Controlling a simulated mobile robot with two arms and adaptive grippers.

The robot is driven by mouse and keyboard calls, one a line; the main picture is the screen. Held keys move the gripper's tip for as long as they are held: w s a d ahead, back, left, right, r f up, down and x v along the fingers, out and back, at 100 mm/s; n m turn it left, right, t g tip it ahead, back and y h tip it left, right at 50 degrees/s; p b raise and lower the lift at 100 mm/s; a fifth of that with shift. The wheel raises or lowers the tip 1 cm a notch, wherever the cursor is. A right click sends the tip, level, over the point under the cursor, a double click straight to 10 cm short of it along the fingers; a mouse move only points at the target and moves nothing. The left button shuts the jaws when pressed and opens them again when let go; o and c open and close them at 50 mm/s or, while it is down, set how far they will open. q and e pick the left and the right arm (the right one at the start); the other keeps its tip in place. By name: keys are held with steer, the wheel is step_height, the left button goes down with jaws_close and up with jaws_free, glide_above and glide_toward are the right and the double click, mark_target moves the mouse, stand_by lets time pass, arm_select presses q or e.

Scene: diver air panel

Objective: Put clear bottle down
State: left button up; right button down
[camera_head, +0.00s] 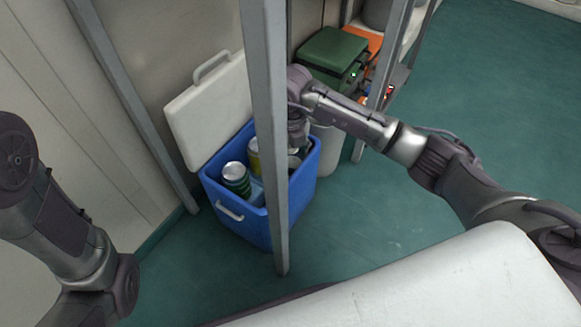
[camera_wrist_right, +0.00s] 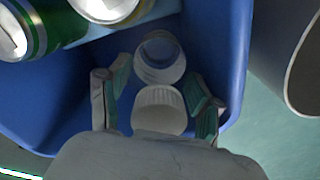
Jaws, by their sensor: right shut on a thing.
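My right gripper (camera_head: 300,150) reaches down into the open blue cooler (camera_head: 240,226), partly hidden in the head view. In the right wrist view, my right gripper (camera_wrist_right: 160,88) is shut on the clear bottle (camera_wrist_right: 160,58), with a finger on each side of it. A pale ribbed round part shows between the fingers, near the palm. The bottle is inside the outline of the cooler wall (camera_wrist_right: 236,55); whether it touches the floor of the cooler I cannot tell. My left arm is at the left of the head view, its gripper out of frame.
A green can (camera_head: 236,180) and a yellow can (camera_head: 254,160) are in the cooler. The white lid (camera_head: 210,112) stands open behind it. A grey post (camera_head: 268,130) stands in front. A white bin (camera_head: 328,150) is beside the cooler. The green floor at right is clear.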

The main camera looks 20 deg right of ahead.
step_height(320, 180, down, 4)
steer(key=shift+f+b, duration=0.1)
steer(key=shift+b, duration=1.1)
steer(key=shift+r, duration=0.2)
steer(key=shift+f, duration=0.1)
steer(key=shift+c, duration=2.4)
jaws_free()
